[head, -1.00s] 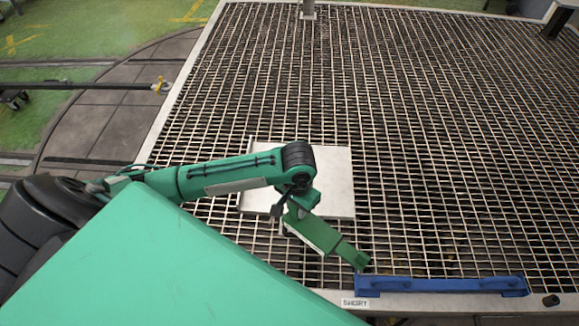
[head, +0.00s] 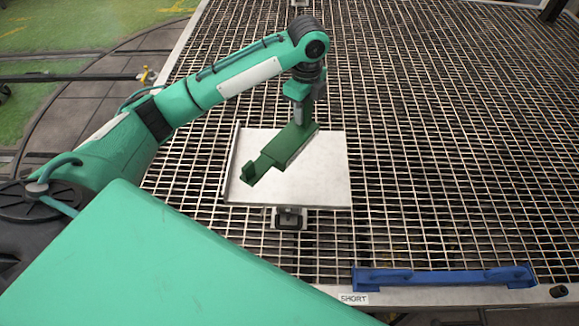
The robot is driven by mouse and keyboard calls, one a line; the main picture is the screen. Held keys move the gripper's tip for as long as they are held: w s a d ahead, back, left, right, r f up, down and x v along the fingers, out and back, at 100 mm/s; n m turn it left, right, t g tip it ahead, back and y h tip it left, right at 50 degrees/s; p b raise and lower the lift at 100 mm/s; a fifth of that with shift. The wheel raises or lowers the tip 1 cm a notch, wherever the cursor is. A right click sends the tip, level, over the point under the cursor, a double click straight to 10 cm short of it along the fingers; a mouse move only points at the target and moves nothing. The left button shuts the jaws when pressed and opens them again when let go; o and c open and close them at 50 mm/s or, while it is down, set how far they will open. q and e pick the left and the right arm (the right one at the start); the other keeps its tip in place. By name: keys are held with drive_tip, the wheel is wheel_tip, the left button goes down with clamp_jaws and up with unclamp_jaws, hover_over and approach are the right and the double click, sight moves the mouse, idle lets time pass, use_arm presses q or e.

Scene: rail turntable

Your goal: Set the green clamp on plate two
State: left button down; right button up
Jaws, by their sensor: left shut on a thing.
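The green clamp (head: 282,153) is dark green, long and stepped, with a small upright lug at its near left end. My left gripper (head: 304,100) points down and is shut on the clamp's upper part at its far right end. The clamp is over the left and middle of a pale flat plate (head: 325,180) on the grating. I cannot tell whether the clamp touches the plate, and I see no number on it. My right gripper is not in view.
The table is an open metal grating (head: 450,150), mostly clear to the right. A raised lip runs along the plate's left edge. A blue bar (head: 440,278) lies at the front edge near a "SHORT" label (head: 353,299). A small bracket (head: 290,217) shows below the plate.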

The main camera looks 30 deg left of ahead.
use_arm(q)
drive_tip(key=shift+w+a+r+m, duration=0.2)
drive_tip(key=shift+w+r+m, duration=0.55)
drive_tip(key=shift+m, duration=0.25)
wheel_tip(320, 180, down, 19)
drive_tip(key=shift+s+p, duration=0.15)
drive_tip(key=shift+p, duration=0.35)
drive_tip(key=shift+f, duration=0.3)
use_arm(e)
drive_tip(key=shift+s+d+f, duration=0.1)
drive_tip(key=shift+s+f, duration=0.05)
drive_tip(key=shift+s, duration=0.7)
use_arm(q)
drive_tip(key=c, duration=1.1)
unclamp_jaws()
drive_tip(key=shift+f, duration=0.1)
